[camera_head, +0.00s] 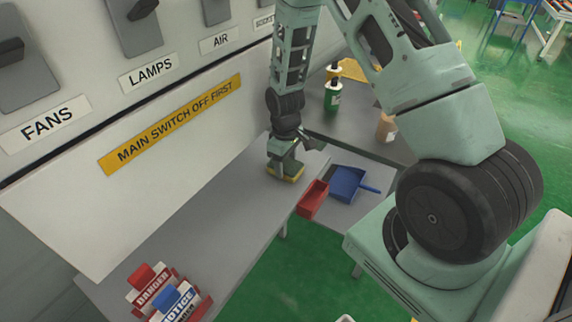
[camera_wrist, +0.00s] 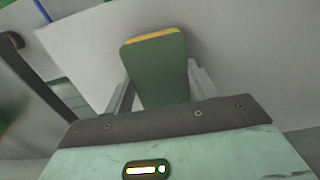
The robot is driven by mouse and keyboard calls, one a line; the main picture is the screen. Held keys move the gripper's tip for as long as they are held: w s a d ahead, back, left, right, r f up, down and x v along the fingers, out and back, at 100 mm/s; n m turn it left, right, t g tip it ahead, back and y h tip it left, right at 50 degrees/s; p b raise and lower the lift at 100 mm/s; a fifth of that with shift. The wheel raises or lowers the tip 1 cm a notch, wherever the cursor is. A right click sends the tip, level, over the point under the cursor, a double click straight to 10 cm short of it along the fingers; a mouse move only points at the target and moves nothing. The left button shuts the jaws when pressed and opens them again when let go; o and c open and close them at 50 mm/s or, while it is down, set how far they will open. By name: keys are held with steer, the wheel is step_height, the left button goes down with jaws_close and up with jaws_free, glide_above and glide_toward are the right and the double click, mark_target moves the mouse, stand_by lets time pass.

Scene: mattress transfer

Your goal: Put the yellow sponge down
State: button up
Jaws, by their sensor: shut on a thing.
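The yellow sponge (camera_head: 290,179), yellow with a green face, is at the grey bench top beside the wall panel in the head view. My gripper (camera_head: 286,168) is above it and shut on it, pointing down. In the wrist view the sponge (camera_wrist: 156,62) shows its dark green face and a thin yellow edge between the two fingers of my gripper (camera_wrist: 163,88). I cannot tell whether the sponge touches the bench.
A red bin (camera_head: 313,200) and a blue dustpan (camera_head: 347,183) lie just right of the sponge. Bottles, one green (camera_head: 333,97), stand behind. Danger and notice signs (camera_head: 165,295) are at the near end. The bench (camera_head: 215,210) between is clear.

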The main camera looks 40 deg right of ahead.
mark_target(286, 164)
steer(key=shift+f, duration=0.15)
steer(key=o, duration=1.3)
steer(key=shift+r+b, duration=1.5)
steer(key=shift+r, duration=4.7)
